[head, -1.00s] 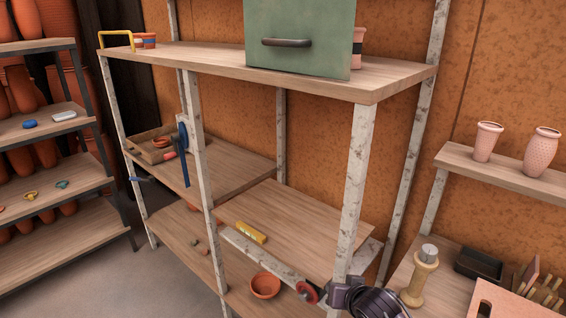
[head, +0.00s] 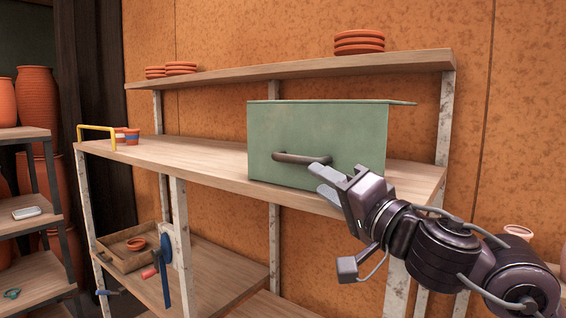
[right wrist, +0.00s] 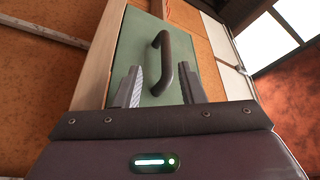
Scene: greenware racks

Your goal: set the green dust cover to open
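The green dust cover (head: 318,140) is a box-like cover on the middle wooden shelf, with its flat front panel facing me and a thin lid edge at the top. Its dark bar handle (head: 300,158) runs across the front, and also shows in the right wrist view (right wrist: 170,62). My right gripper (head: 322,182) is just in front of the panel, near the right end of the handle. In the right wrist view its fingers (right wrist: 163,88) are spread, with the handle ahead and between them; contact is not visible. What the cover hides is not seen. My left gripper is out of view.
The wooden shelf (head: 190,160) is bare left of the cover, up to a yellow frame (head: 97,128) and small pots (head: 128,137). An upper shelf (head: 300,70) with stacked terracotta dishes (head: 359,42) runs above and behind. A white post stands below the right gripper.

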